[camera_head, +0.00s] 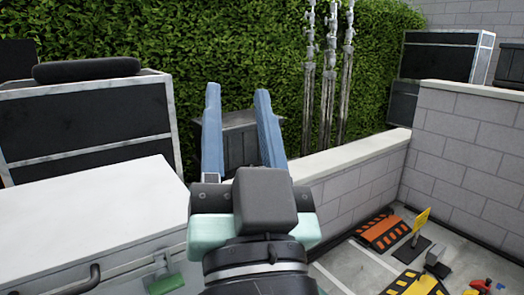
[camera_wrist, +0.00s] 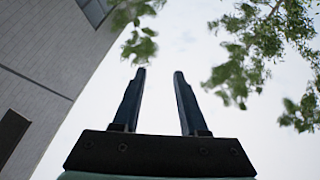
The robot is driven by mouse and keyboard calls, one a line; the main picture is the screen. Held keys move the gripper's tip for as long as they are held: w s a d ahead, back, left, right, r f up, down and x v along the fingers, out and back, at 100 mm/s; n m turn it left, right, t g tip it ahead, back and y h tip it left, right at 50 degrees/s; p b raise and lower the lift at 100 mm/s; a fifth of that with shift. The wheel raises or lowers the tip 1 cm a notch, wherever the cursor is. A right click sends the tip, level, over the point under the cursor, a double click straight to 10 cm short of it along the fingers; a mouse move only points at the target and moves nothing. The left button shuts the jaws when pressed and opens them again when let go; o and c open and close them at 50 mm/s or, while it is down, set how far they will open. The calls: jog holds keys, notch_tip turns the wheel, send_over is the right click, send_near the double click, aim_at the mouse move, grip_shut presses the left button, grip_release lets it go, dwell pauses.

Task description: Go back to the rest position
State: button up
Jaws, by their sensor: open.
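My gripper (camera_head: 238,130) is raised in the middle of the head view, with its two blue fingers apart and nothing between them. In the wrist view my gripper (camera_wrist: 157,95) also shows open and empty. Behind it in that view are pale sky, leafy branches (camera_wrist: 255,45) and a grey building wall (camera_wrist: 50,75), so it points upward. In the head view it appears in front of a dark box (camera_head: 240,145) and touches nothing that I can see.
A white-topped case (camera_head: 90,215) stands at the left, with a black and silver case (camera_head: 85,125) behind it. A low block wall (camera_head: 355,185) runs to the right. Metal stands (camera_head: 328,80) rise before the hedge (camera_head: 220,45).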

jog(key=s+d+r+t+h+p, duration=0.1)
jog(key=s+r+h+p, duration=0.1)
jog(key=r+p, duration=0.4)
jog(key=s+d+r+t+h+p, duration=0.1)
jog(key=r+p, duration=0.6)
jog(key=r, duration=0.8)
jog(key=shift+s+r+n+t+h, duration=0.2)
jog(key=shift+s+n+t+h, duration=0.15)
jog(key=shift+s+t, duration=0.35)
jog(key=shift+s, duration=0.1)
